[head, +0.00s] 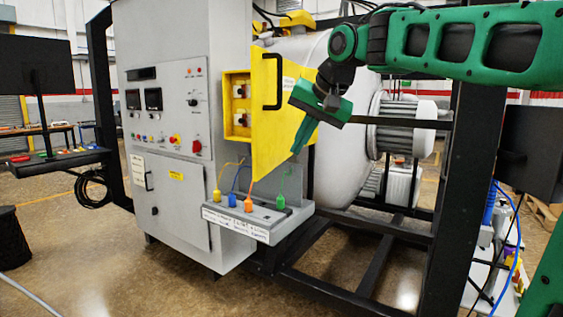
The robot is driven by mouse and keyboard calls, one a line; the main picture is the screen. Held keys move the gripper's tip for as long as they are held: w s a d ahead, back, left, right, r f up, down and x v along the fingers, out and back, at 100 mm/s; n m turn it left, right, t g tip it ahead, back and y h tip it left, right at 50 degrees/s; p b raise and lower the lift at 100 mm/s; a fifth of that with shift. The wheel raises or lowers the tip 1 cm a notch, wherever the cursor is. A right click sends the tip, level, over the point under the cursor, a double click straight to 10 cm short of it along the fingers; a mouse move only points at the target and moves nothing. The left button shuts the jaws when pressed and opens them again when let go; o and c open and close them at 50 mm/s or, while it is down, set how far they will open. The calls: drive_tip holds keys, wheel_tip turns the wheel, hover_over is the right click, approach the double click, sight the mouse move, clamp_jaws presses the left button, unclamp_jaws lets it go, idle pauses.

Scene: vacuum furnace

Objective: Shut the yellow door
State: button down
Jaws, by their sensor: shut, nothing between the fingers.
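The yellow door (269,130) stands open on the side of the grey cabinet, swung out to the right of its yellow box (229,107). A black handle (280,82) is on the door's upper face. The box interior shows two switch units with red parts. My green gripper (299,148) is shut and empty, its fingers pointing down over the right part of the door. It hides part of the door's right edge. I cannot tell whether the fingers touch the door.
Below the door, a grey ledge (236,226) holds several coloured plugs with cords. The grey control cabinet (185,95) stands left. The furnace vessel (338,150) and black frame posts (460,190) are behind and right. Floor in front is clear.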

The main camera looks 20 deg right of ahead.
sight(272, 166)
drive_tip(key=shift+w+a+f, duration=0.7)
drive_tip(key=shift+w+f, duration=0.6)
drive_tip(key=shift+w+a+f, duration=0.7)
drive_tip(key=shift+w+f, duration=0.55)
drive_tip(key=shift+w, duration=0.1)
drive_tip(key=shift+w+a+f, duration=0.7)
drive_tip(key=shift+w+f, duration=0.6)
